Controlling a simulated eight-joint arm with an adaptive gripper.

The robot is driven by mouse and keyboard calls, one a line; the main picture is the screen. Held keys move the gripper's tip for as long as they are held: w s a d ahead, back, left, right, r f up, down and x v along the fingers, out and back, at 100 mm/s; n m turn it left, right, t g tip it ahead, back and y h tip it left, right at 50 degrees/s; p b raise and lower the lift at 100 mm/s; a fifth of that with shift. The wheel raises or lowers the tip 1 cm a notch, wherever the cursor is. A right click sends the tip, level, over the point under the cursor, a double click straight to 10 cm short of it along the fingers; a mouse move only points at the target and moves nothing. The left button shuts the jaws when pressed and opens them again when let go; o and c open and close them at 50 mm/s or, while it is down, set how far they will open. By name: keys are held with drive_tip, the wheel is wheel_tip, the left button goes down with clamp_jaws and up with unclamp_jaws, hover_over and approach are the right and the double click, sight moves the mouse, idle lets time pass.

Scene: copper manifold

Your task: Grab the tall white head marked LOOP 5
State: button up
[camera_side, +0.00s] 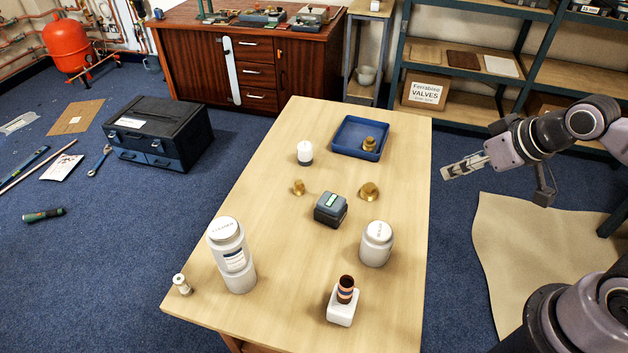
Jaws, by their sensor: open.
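A white cylindrical head (304,148) with a dark lower band stands upright on the wooden table, left of the blue tray. No LOOP 5 marking is legible on it from here. A smaller pale cylindrical piece (181,284) is at the table's near left corner, and its marking cannot be read either. My gripper (452,170) is open and empty, off the table's right edge. It points left and is well apart from both pieces.
The table (275,265) holds a blue tray (343,137) with a brass part, two loose brass pieces (298,187) (369,191), a dark box (330,209), a tall white bottle (231,255), a white jar (376,244) and a copper fitting (345,289) on a white block.

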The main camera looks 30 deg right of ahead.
drive_tip(key=o, duration=0.4)
drive_tip(key=shift+o, duration=0.2)
drive_tip(key=w+a+r+m+g, duration=0.1)
drive_tip(key=w+r, duration=0.3)
drive_tip(key=w, duration=0.4)
drive_tip(key=m+g+h, duration=0.3)
drive_tip(key=m, duration=0.3)
hover_over(304, 147)
drive_tip(key=s+a, duration=0.2)
wheel_tip(304, 147, down, 16)
drive_tip(key=shift+x, duration=5.05)
